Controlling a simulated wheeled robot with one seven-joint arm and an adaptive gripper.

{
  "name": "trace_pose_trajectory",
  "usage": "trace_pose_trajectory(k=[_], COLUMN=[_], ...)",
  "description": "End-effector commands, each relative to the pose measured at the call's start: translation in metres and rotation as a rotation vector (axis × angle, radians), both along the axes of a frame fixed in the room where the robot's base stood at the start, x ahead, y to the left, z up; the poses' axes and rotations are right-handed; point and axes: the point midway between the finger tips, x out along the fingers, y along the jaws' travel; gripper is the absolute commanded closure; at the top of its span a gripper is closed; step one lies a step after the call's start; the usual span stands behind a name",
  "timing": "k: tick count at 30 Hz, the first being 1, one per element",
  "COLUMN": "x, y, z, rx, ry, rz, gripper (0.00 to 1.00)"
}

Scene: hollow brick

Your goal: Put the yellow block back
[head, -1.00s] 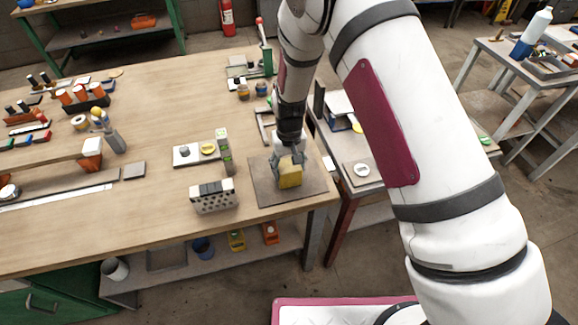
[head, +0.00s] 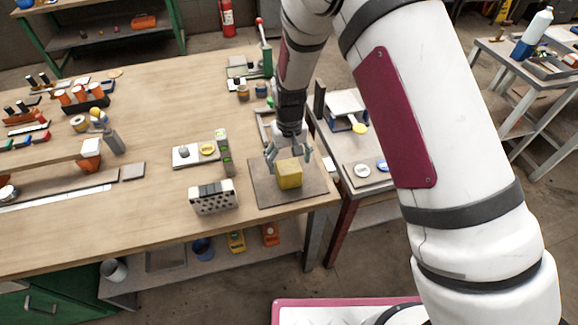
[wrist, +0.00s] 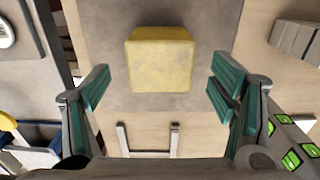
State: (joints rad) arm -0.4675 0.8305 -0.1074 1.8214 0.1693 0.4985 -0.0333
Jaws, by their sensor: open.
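The yellow block (head: 289,174) sits on a dark square mat (head: 262,191) near the right front corner of the wooden table. In the wrist view the yellow block (wrist: 160,58) lies ahead of the fingers, its top and one side showing. My gripper (head: 289,156) is open just above and behind the block, with clear space between block and fingers. In the wrist view my gripper (wrist: 158,88) has its two teal-padded fingers wide apart and nothing between them.
A hollow grey brick (head: 213,198) stands left of the mat. Behind it are a plate with a yellow disc (head: 207,149) and an upright post with green marks (head: 224,150). A side table (head: 365,173) stands to the right, beyond a gap. The table's middle is clear.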

Motion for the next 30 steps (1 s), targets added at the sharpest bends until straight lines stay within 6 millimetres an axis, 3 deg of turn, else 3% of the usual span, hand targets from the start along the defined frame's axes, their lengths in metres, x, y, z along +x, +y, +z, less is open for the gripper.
trace_pose_trajectory(k=[6, 12, 25, 30], x=[0.002, 0.001, 0.0, -0.006], y=[0.001, 0.0, -0.003, -0.025], z=[0.047, 0.075, 0.095, 0.146], rx=[0.002, 0.001, 0.005, 0.036], ry=[-0.004, -0.002, -0.008, -0.051], rz=[0.002, 0.001, -0.005, -0.038], gripper=[0.22, 0.22, 0.22, 0.22])
